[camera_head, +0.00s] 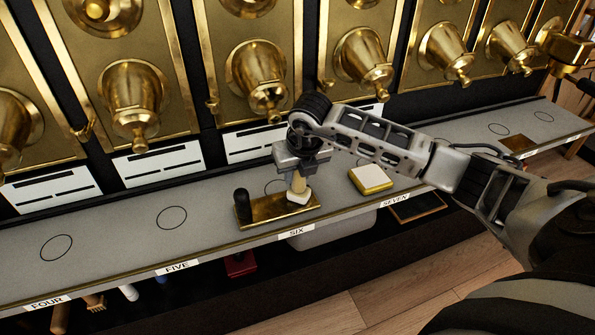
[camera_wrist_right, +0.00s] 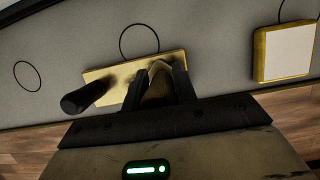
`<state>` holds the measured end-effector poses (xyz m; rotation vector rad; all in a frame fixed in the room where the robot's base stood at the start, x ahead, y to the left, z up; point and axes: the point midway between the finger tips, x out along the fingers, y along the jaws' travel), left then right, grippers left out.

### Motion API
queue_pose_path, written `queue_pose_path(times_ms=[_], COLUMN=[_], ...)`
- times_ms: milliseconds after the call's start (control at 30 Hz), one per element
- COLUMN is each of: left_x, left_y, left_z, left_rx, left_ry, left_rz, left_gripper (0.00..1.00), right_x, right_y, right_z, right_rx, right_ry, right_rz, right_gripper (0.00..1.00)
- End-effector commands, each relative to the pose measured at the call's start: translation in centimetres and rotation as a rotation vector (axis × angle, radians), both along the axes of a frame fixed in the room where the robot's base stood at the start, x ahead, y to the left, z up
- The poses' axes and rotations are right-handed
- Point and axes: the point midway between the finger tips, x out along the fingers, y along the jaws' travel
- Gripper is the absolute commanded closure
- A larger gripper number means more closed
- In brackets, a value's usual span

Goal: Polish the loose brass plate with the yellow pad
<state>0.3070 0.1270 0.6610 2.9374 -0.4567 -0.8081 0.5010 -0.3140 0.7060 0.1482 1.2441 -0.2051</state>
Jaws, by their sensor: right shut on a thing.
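The loose brass plate (camera_head: 268,211) lies flat on the grey counter above the SIX label, with a black upright knob (camera_head: 242,205) at its left end. The plate also shows in the right wrist view (camera_wrist_right: 112,76). My right gripper (camera_head: 299,172) is above the plate's right part, shut on a pale yellowish pad with a tan handle (camera_head: 299,193). The pad's base is low at the plate's right end and seems to touch it. In the right wrist view, the fingers (camera_wrist_right: 160,85) hide much of the pad. My left gripper is not in view.
A yellow-sided block with a white top (camera_head: 370,179) sits on the counter right of the plate. Brass bins with spouts (camera_head: 260,80) line the wall behind. The counter (camera_head: 110,238) is bare toward FOUR and FIVE. A shelf with brushes (camera_head: 95,301) lies below.

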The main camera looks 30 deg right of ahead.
Motion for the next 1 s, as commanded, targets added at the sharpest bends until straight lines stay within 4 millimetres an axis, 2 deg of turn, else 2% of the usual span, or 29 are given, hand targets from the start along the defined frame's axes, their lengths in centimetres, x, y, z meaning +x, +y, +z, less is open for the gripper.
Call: queue_pose_path(times_ms=[267,600,1000], left_x=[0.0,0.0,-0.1], left_y=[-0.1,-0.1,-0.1], left_z=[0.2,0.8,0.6], left_rx=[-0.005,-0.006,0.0], left_ry=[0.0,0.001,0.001], left_rz=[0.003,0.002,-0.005], left_gripper=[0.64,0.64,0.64], right_x=[-0.2,-1.2,-1.1], right_y=[0.4,2.0,1.9], right_z=[0.1,0.2,0.1], right_rx=[0.001,-0.001,0.0], right_ry=[-0.001,-0.001,-0.002], right_rz=[0.0,0.001,-0.001], right_gripper=[1.0,1.0,1.0])
